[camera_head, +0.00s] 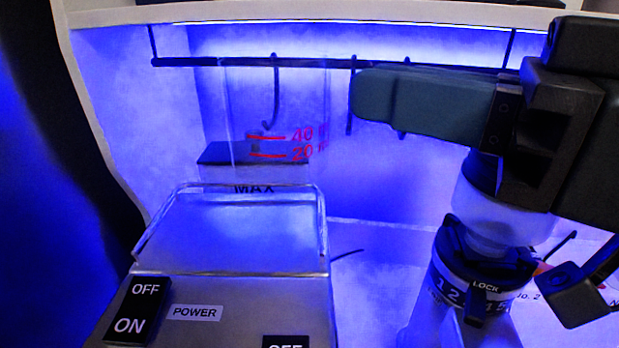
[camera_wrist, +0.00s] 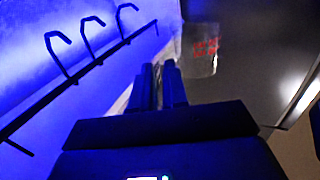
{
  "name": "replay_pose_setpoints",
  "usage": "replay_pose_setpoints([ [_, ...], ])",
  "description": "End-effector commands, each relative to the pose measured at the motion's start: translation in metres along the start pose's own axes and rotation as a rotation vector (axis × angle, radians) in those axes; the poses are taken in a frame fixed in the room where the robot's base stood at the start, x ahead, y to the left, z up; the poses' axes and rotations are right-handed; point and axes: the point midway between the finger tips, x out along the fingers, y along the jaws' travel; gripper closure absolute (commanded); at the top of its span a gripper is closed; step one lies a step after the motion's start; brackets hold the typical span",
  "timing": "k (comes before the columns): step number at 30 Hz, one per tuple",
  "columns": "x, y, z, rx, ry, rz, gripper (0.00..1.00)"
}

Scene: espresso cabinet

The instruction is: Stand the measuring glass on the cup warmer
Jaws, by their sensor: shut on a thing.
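The measuring glass (camera_head: 240,100) is clear, with red 40 and 20 marks, and looks upright in the head view. It also shows beyond my fingertips in the wrist view (camera_wrist: 200,65). My gripper (camera_head: 358,95) reaches in from the right, its fingers close together and shut on the glass; the contact itself is hard to see. The cup warmer (camera_head: 225,235) appears to be the metal, railed top of the machine at lower left. The base of the glass overlaps the far end of the warmer in the picture; I cannot tell whether it touches.
A tank marked MAX (camera_head: 254,188) with a dark lid stands behind the glass. A rail with hooks (camera_head: 210,62) runs along the back wall, behind the glass and fingers. A grinder with a numbered LOCK collar (camera_head: 485,287) stands below my arm. Power switches (camera_head: 135,310) are in front.

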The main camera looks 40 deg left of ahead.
Motion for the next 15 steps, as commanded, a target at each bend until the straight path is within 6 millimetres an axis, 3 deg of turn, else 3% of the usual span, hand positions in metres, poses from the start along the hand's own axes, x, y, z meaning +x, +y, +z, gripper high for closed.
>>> replay_pose_setpoints([
  [1,0.012,0.000,0.011,0.001,0.000,-0.005,1.00],
  [7,0.046,0.003,0.030,0.001,0.001,-0.002,1.00],
  [15,0.058,0.005,0.043,0.000,0.000,0.001,1.00],
])
